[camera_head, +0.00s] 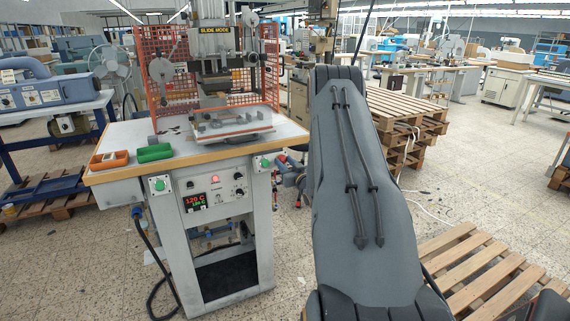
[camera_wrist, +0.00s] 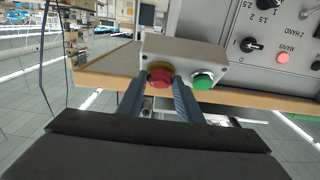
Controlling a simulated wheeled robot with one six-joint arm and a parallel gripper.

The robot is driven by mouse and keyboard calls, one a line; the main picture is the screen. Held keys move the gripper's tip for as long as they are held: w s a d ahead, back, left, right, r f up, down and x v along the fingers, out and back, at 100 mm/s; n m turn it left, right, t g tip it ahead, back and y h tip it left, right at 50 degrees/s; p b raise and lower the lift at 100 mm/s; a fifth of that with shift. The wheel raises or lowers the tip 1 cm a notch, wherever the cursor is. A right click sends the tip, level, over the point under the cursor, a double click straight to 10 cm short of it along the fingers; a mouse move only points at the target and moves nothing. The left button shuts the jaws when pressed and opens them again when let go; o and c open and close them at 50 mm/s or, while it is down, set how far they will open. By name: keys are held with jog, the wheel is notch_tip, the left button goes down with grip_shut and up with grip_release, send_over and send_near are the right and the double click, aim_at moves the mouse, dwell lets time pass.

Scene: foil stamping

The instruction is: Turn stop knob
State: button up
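The red stop knob (camera_wrist: 159,77) sits on a yellow collar on a grey control box (camera_wrist: 190,57), beside a green button (camera_wrist: 203,81). My gripper (camera_wrist: 160,84) faces it with its two dark fingers apart, one on each side of the knob. I cannot tell whether the fingers touch it. In the head view, the box with its green button (camera_head: 265,163) is at the right front corner of the press table. My gripper there is mostly hidden behind my grey arm.
The foil stamping press (camera_head: 215,65) stands on a wood-edged table (camera_head: 195,156) with a display and control knobs on its front. An orange tray and a green tray lie on the tabletop. Pallets (camera_head: 490,265) lie on the floor to the right.

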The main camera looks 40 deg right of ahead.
jog(key=shift+c, duration=0.9)
jog(key=shift+m+h, duration=0.3)
jog(key=shift+m, duration=0.2)
jog(key=shift+w+a+m+h+b, duration=0.1)
jog(key=shift+a+m+h+b, duration=0.2)
jog(key=shift+m, duration=0.5)
jog(key=shift+r+m+g+h+b, duration=0.1)
jog(key=shift+m+g+h+b, duration=0.75)
jog(key=shift+m, duration=1.75)
jog(key=shift+m+g+h, duration=0.3)
jog(key=shift+g+h, duration=0.05)
jog(key=shift+h, duration=0.2)
